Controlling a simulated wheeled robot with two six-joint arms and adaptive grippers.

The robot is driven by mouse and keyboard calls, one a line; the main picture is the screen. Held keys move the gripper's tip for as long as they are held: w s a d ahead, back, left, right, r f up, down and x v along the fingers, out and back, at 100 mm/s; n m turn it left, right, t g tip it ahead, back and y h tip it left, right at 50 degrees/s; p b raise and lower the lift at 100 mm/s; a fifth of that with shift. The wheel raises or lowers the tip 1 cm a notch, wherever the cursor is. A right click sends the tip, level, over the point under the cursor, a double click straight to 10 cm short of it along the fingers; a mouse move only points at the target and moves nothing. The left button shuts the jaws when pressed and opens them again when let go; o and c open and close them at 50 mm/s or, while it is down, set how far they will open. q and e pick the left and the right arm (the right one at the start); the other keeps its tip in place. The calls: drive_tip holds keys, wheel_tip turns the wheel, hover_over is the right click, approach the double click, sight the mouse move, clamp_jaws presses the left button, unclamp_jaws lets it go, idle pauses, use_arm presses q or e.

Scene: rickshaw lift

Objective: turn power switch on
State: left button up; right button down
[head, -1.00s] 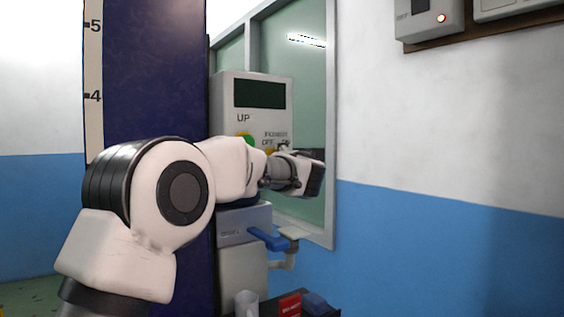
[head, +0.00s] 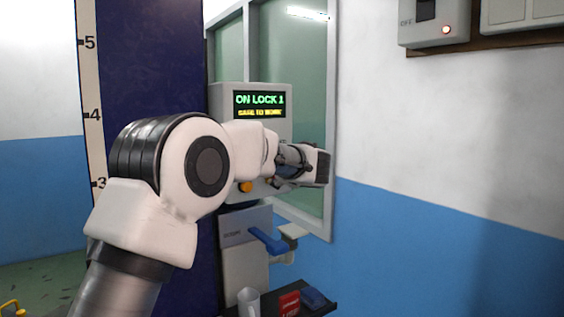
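The grey control box (head: 218,97) stands in front of the window beside the dark blue column. Its display (head: 260,104) is lit and reads "ON LOCK 1" in green and "SAFE TO WORK" in yellow. An orange-yellow button (head: 245,187) shows low on the box. My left arm reaches across the lower front of the box and hides its power switch. My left gripper (head: 295,162) is at the box's right side; its fingertips are too hidden to tell open from shut or whether they touch the switch. My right gripper is out of view.
A wall box (head: 423,30) marked OFF, with a red light, is at upper right. Below the control box are a blue lever (head: 268,240) and a small dark shelf with a cup (head: 248,301) and red box (head: 289,303).

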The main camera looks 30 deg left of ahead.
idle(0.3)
use_arm(q)
drive_tip(key=o, duration=1.1)
drive_tip(key=shift+a, duration=0.1)
drive_tip(key=shift+o, duration=0.2)
drive_tip(key=v, duration=1.2)
